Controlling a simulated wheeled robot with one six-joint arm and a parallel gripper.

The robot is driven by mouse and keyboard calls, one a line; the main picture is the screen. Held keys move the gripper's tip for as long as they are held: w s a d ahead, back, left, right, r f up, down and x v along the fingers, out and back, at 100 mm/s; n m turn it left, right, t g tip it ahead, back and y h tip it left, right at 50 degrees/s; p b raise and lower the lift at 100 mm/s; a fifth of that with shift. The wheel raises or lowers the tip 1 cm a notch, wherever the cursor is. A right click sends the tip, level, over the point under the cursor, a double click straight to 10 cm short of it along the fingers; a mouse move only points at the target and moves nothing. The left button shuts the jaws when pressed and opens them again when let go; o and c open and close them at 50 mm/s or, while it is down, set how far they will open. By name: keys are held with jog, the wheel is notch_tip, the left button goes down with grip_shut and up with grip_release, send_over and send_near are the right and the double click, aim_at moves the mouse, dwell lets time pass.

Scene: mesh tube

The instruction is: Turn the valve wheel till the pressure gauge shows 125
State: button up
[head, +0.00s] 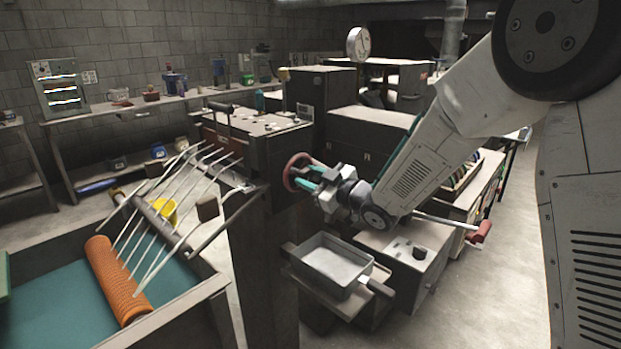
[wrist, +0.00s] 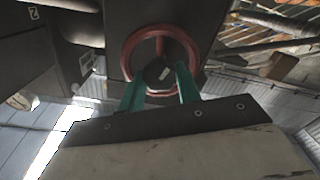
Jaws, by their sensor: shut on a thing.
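The red valve wheel (head: 290,172) is mounted on the side of a dark cabinet near the middle of the head view. The wrist view shows its round rim (wrist: 127,58), a red spoke and a dark hub. My gripper (head: 307,179) is at the wheel, its teal fingers (wrist: 160,80) on either side of the hub and overlapping the lower rim. It is shut on the wheel; the exact contact is partly hidden. A round white dial (head: 359,43), which looks like the gauge, stands at the back; its reading is too small to make out.
A metal tray (head: 338,264) sits low below my gripper. At left are an orange mesh roll (head: 117,279) and several pale rods over a teal-floored trough (head: 50,315). A red-ended handle (head: 480,232) sticks out at right. Open floor (head: 490,300) lies at lower right.

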jog(key=shift+f, duration=0.1)
jog(key=o, duration=1)
jog(key=shift+c, duration=0.2)
jog(key=v, duration=0.7)
jog(key=shift+s+d, duration=0.3)
jog(key=shift+s, duration=0.05)
